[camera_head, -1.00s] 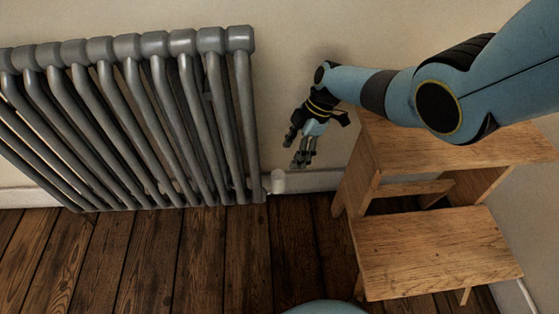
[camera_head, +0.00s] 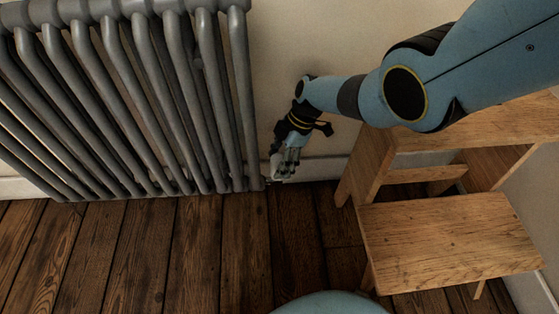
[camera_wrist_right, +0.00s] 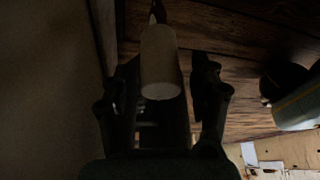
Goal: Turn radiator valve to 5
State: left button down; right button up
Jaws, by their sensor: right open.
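The radiator valve is a pale, off-white cylinder (camera_wrist_right: 160,62) in the right wrist view, standing between my finger pads with its round end towards me. In the head view the valve (camera_head: 275,166) is partly hidden by my fingers, low beside the radiator's right end. The grey ribbed radiator (camera_head: 200,95) stands against the wall at left. My right gripper (camera_head: 284,175) is open and reaches down at the valve, a finger on each side. I cannot tell whether the pads touch it. No scale numbers are readable. My left gripper is not in view.
A wooden step stool (camera_head: 450,240) stands to the right, under and beside my right arm. The wall and pale skirting board (camera_head: 325,168) lie close behind the gripper. The dark plank floor (camera_head: 215,250) is clear in front of the radiator.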

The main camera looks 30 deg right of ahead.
jog(key=c, duration=1.1)
jog(key=shift+c, duration=0.2)
